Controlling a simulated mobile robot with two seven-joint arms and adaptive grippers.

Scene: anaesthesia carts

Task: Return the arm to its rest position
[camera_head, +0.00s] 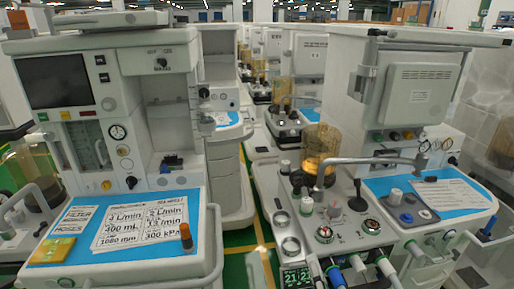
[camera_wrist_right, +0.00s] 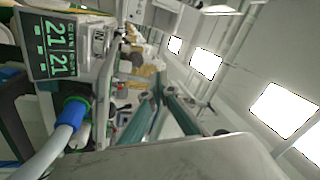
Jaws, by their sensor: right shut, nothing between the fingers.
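My right gripper (camera_wrist_right: 157,95) shows in the right wrist view as two dark teal fingers. They come together near their tips, with nothing between them. A broad grey surface fills the bottom of that view. I cannot clearly make out the right gripper in the head view. A small monitor reading 21 (camera_wrist_right: 58,45) and a blue hose connector (camera_wrist_right: 74,108) are at the left of the wrist view, apart from the fingers. My left arm and gripper are not in view.
In the head view, an anaesthesia cart (camera_head: 160,262) stands at left, with a vial (camera_head: 186,237) and yellow packet (camera_head: 52,251) on its blue mat. Another cart (camera_head: 345,262) stands at right, with a grey bent arm (camera_head: 375,160) and amber canister (camera_head: 320,143). A narrow floor gap (camera_head: 240,240) separates them.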

